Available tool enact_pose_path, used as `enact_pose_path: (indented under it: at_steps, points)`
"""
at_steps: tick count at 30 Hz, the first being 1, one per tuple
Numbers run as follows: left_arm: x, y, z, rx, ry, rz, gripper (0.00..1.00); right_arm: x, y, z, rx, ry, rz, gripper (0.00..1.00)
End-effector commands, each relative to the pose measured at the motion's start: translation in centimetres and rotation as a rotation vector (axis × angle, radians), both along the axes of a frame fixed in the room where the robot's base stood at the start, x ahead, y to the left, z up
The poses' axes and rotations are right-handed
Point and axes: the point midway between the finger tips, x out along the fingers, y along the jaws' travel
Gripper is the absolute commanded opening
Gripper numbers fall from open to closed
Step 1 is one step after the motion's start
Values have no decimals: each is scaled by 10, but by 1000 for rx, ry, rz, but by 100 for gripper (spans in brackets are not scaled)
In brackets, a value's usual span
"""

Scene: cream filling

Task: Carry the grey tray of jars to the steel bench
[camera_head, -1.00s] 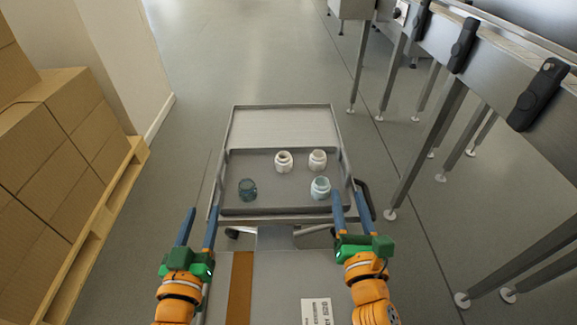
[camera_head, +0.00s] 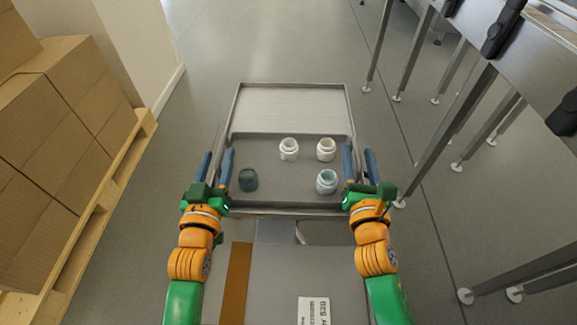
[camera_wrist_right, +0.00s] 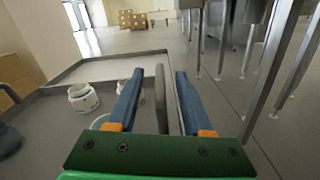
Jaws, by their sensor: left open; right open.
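The grey tray (camera_head: 285,204) sits on the near part of a rimmed cart top. It holds two white jars (camera_head: 288,149) (camera_head: 326,149), a pale blue and white jar (camera_head: 326,181) and a dark blue-grey jar (camera_head: 248,179). My left gripper (camera_head: 217,153) is open at the tray's left edge. My right gripper (camera_head: 358,149) is open at the right edge. In the right wrist view a grey upright rim piece (camera_wrist_right: 160,98) stands between its open fingers (camera_wrist_right: 157,92). I cannot tell whether the fingers touch it.
The cart top's far part (camera_head: 290,108) is bare. Stacked cardboard boxes (camera_head: 50,150) stand on a wooden pallet (camera_head: 95,215) at left. Steel equipment on legs (camera_head: 525,60) stands at right; I cannot tell whether it is the bench. The floor beyond the cart is clear.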

Motion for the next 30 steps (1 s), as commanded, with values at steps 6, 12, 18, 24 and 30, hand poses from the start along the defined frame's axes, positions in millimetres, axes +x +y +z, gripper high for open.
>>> enact_pose_path:
  at_steps: [6, 12, 18, 24, 30]
  points:
    - [23, -1, 0, 0, 0, 0, 51, 23, -2, 0, 1, 0, -1, 50]
    - [26, -2, 0, 0, 1, 0, 51, 26, -2, 0, 1, 1, -1, 50]
    - [25, -2, 0, 0, 1, 0, 29, 25, -2, 0, 1, 0, -1, 28]
    - [25, -2, 0, -1, 1, 0, 0, 25, -1, 0, 1, 0, 0, 0]
    - [25, -2, 0, -1, 1, -1, 0, 25, -1, 0, 1, 0, 1, 0]
